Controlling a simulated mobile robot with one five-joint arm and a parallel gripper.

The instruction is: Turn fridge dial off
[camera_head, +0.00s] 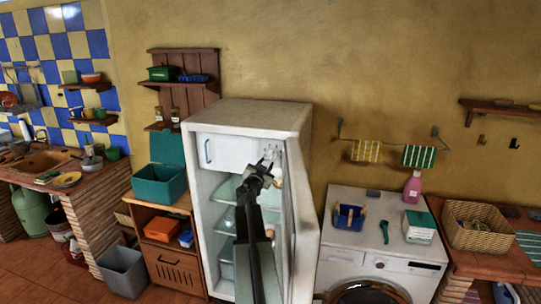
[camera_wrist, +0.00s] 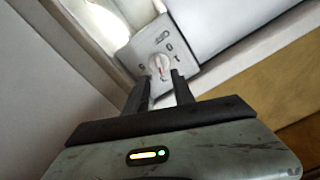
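The white fridge (camera_head: 250,114) stands open in the head view, its door (camera_head: 306,215) swung out to the right. The fridge dial (camera_wrist: 159,64) is a round, pale knob with a reddish mark, on a grey panel (camera_wrist: 165,45) with printed symbols. In the head view this panel (camera_head: 273,151) shows near the fridge's upper right inside, small and partly hidden by my gripper (camera_head: 264,166). In the wrist view my gripper (camera_wrist: 163,76) is open, its two dark fingertips apart and just below the dial. I cannot tell whether they touch it.
The freezer compartment (camera_head: 226,151) lies left of the panel. A lit lamp (camera_wrist: 104,22) is beside the panel. The open door limits room on the right. A washing machine (camera_head: 380,250) stands right of the fridge, and a wooden cabinet (camera_head: 168,250) stands left.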

